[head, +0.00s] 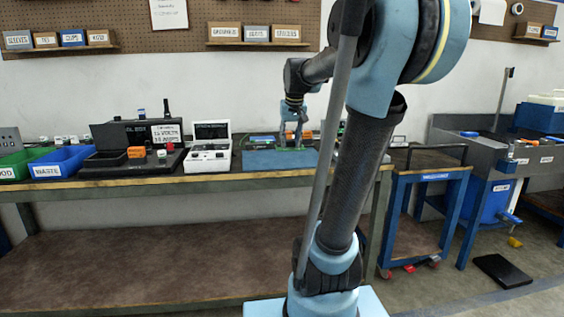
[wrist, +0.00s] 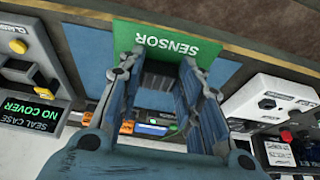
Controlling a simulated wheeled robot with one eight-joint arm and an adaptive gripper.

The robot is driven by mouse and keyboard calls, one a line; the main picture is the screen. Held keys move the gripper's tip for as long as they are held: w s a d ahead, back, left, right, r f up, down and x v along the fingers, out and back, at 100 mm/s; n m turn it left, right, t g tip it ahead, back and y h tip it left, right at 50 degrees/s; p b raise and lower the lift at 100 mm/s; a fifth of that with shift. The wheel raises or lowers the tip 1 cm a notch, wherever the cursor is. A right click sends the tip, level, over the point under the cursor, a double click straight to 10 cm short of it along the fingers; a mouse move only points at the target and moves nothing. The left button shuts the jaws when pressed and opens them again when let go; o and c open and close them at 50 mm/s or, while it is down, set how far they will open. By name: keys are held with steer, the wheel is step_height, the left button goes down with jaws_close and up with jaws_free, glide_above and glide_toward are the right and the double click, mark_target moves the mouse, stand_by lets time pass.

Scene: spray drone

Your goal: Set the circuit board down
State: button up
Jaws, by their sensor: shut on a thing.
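The circuit board is a green plate marked SENSOR (wrist: 165,42), upside down in the wrist view at the top centre. My gripper (wrist: 160,65) is shut on it, with a finger on each side of its near end. A blue mat (wrist: 88,50) lies below the fingers and the board. In the head view my gripper (head: 292,146) is low over the blue mat (head: 262,161) on the workbench. The board is too small to make out there. I cannot tell whether it touches the mat.
A white device (head: 208,147) stands left of the mat, with a black case (head: 140,135) and blue bin (head: 64,162) farther left. A dark device reading NO COVER (wrist: 35,110) is on the mat's other side. The bench's front edge (head: 215,180) is close to the mat.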

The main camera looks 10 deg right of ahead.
steer(key=w, duration=1.9)
steer(key=shift+d+f, duration=0.2)
steer(key=shift+f, duration=5)
steer(key=o, duration=1.1)
